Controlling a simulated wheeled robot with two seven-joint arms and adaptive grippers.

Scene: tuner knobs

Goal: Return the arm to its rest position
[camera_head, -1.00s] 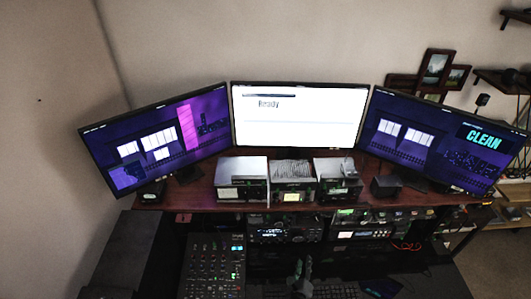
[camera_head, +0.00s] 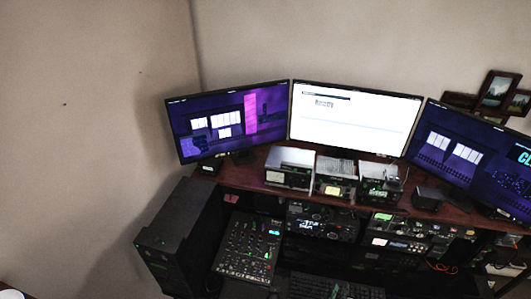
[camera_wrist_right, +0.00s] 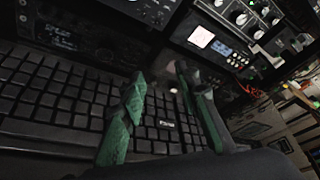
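My right gripper (camera_wrist_right: 162,80) shows in the right wrist view with two dark green fingers. They stand apart with nothing between them, over a black keyboard (camera_wrist_right: 60,95). In the head view only a small dark part of this gripper (camera_head: 335,291) shows at the bottom edge, in front of the keyboard (camera_head: 308,285). Radio units with knobs (camera_wrist_right: 240,18) are beyond the fingers in the wrist view. The gripper does not appear to touch them. My left gripper is not in view.
A desk (camera_head: 232,183) carries three monitors (camera_head: 355,120) and several small radio units (camera_head: 290,167). A mixer (camera_head: 248,247) and a black cabinet (camera_head: 178,235) stand at the left. Radios (camera_head: 322,222) fill the shelf below the desk. The wall (camera_head: 90,130) at left is bare.

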